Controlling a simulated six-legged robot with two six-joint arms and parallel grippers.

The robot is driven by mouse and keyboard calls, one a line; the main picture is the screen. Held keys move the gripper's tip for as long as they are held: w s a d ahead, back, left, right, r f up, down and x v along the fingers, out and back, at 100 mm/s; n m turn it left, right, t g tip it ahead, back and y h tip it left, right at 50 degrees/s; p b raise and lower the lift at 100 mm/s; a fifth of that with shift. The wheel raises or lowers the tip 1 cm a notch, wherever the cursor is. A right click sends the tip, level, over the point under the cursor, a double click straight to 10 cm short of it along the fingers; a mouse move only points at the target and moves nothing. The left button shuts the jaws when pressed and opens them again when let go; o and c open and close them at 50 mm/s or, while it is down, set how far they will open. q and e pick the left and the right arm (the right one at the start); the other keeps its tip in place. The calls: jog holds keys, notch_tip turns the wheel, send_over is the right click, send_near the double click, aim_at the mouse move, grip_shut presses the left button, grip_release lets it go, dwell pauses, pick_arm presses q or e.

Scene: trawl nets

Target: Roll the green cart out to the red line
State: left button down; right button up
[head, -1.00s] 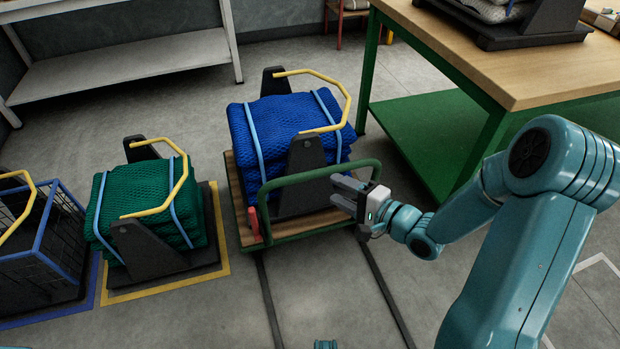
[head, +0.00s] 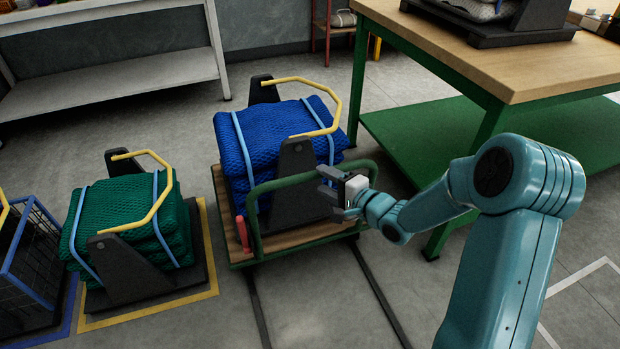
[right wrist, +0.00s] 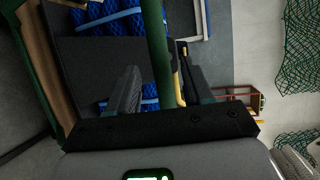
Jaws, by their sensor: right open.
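The green cart (head: 290,246) has a wooden deck in a green frame, with a green push bar (head: 268,187) at its near side. It carries a folded blue net (head: 270,150) in a dark cradle. A red lever (head: 243,233) stands at its near left corner. My right gripper (head: 328,182) is at the right part of the push bar. In the right wrist view, its open fingers (right wrist: 160,88) lie on either side of the push bar (right wrist: 158,50); contact is not clear. My left gripper is out of view. No red line shows.
Two dark floor tracks (head: 380,290) run from the cart toward me over clear floor. A green net on a cradle (head: 130,225) stands close to the cart's left, beside a blue wire cage (head: 35,250). A workbench (head: 470,60) with green legs stands right.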

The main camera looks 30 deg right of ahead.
aim_at(318, 177)
jog(key=b+x, duration=0.1)
jog(key=x, duration=0.5)
jog(key=shift+a, duration=0.1)
grip_shut()
